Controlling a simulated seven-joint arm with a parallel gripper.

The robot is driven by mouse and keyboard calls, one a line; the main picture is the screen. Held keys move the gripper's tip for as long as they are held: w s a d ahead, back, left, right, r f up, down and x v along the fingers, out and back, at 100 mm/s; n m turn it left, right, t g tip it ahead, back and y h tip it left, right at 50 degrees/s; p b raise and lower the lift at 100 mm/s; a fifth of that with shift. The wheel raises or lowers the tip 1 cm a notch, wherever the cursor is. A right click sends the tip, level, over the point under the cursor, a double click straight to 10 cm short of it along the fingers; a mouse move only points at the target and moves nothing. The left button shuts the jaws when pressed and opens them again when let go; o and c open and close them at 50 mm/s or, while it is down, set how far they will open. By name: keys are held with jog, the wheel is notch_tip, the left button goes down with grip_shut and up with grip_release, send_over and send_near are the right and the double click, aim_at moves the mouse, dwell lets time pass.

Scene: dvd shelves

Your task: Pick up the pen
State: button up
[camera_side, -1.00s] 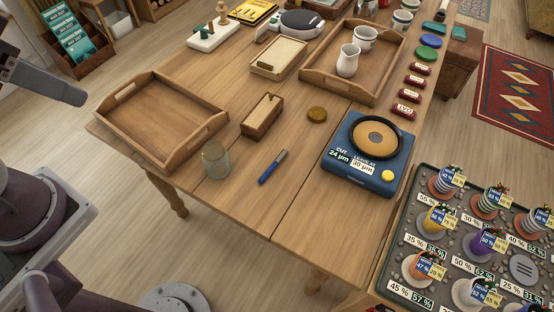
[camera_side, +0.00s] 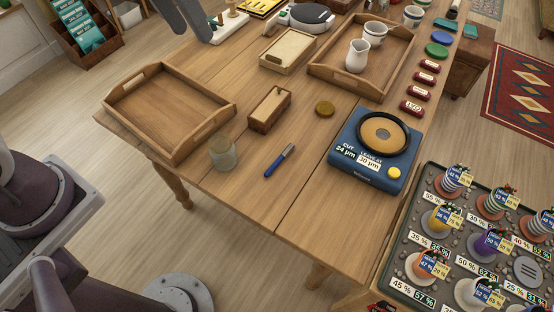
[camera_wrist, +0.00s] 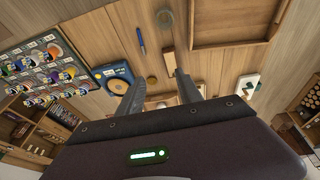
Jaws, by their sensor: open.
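In the side view my gripper (camera_side: 195,34) shows only partly, at the top left above the table, well away from the pen. Nothing covers the pen.
A small wooden box (camera_side: 264,124) and a brown disc (camera_side: 324,108) lie behind the pen. The blue device (camera_side: 366,169) stands to its right. An empty wooden tray (camera_side: 126,107) is at left. The table in front of the pen is clear.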

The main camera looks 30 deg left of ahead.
jog(key=w+d+f+g, duration=0.2)
jog(key=w+d+f, duration=0.4)
jog(key=w+f, duration=0.45)
jog(key=g+y, duration=0.1)
send_over(290, 146)
jog(key=shift+m, duration=0.4)
notch_tip(290, 146, down, 19)
jog(key=shift+s+f, duration=0.1)
jog(key=shift+f, duration=0.1)
notch_tip(290, 146, down, 8)
jog(key=shift+r, duration=0.1)
grip_shut()
